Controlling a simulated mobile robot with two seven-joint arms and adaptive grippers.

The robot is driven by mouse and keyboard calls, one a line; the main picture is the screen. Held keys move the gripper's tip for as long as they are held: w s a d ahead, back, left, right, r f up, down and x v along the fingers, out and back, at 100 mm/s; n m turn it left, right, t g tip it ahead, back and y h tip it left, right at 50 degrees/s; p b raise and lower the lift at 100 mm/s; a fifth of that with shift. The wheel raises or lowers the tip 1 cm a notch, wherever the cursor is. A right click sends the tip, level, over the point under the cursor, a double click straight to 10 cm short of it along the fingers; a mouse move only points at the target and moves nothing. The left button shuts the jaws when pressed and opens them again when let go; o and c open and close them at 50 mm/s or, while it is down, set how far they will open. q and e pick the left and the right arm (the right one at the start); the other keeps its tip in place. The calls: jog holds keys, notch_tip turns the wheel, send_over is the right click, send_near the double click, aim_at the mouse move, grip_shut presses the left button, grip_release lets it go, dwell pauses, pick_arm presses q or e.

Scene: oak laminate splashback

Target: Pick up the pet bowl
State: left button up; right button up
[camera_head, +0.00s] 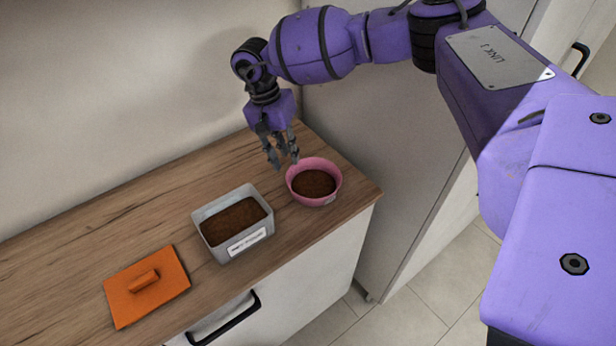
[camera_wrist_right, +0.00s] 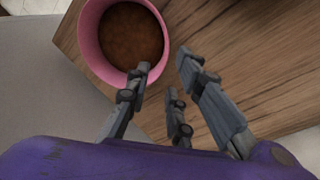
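The pink pet bowl (camera_head: 328,197) stands upright near the right end of the wooden counter, with brown contents in it. It also shows at the top left of the right wrist view (camera_wrist_right: 92,50), partly cut by the frame's edge. My right gripper (camera_head: 284,162) points down just behind and left of the bowl. Its fingers (camera_wrist_right: 162,62) are apart with nothing between them. One fingertip overlaps the bowl's rim in the right wrist view; I cannot tell whether it touches. My left gripper is not in view.
A grey rectangular container (camera_head: 238,243) with brown contents and a label stands left of the bowl. An orange lid with a handle (camera_head: 147,287) lies farther left. A tall pale cabinet (camera_head: 385,150) stands beyond the counter's right end. The counter's back left is clear.

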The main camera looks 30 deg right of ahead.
aim_at(295, 183)
jog(key=shift+s+f, duration=0.25)
jog(key=shift+f, duration=0.2)
jog(key=shift+s+f, duration=0.2)
jog(key=shift+f, duration=0.25)
jog(key=x, duration=0.2)
jog(key=p+x, duration=0.1)
jog(key=shift+s+a+f, duration=0.15)
jog(key=shift+s+f, duration=0.1)
jog(key=shift+f, duration=0.5)
grip_shut()
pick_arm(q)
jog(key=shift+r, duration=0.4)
